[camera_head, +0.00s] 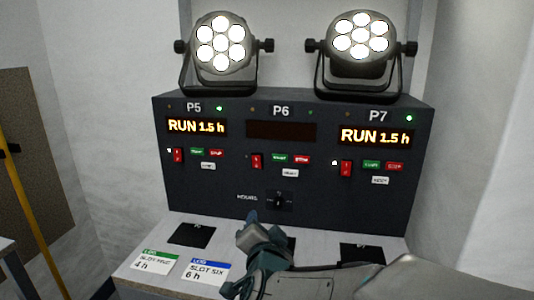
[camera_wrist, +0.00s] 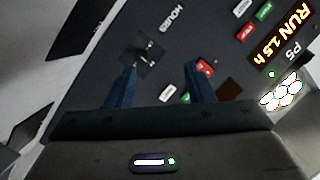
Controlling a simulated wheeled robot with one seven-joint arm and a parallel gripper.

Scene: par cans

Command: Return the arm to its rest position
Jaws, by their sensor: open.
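My gripper (camera_head: 254,222) is at the lower middle of the head view, in front of the dark control panel (camera_head: 228,188) and above the pale counter (camera_head: 222,238). My arm reaches in from the lower right. In the wrist view, my gripper (camera_wrist: 160,72) shows two blue fingers spread apart with nothing held between them. Past the fingertips are the HOURS knob (camera_wrist: 149,54) and a red switch (camera_wrist: 204,68). In the head view the HOURS knob (camera_head: 279,200) sits just right of and above the gripper. I cannot tell whether a finger touches the panel.
Two lit par cans (camera_head: 221,43) (camera_head: 361,37) stand on the panel. The P5 (camera_head: 196,127) and P7 (camera_head: 377,136) displays read RUN 1.5 h; the P6 display (camera_head: 281,131) is dark. Slot cards (camera_head: 156,262) (camera_head: 206,271) lie on the counter. A yellow pole (camera_head: 30,210) stands left.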

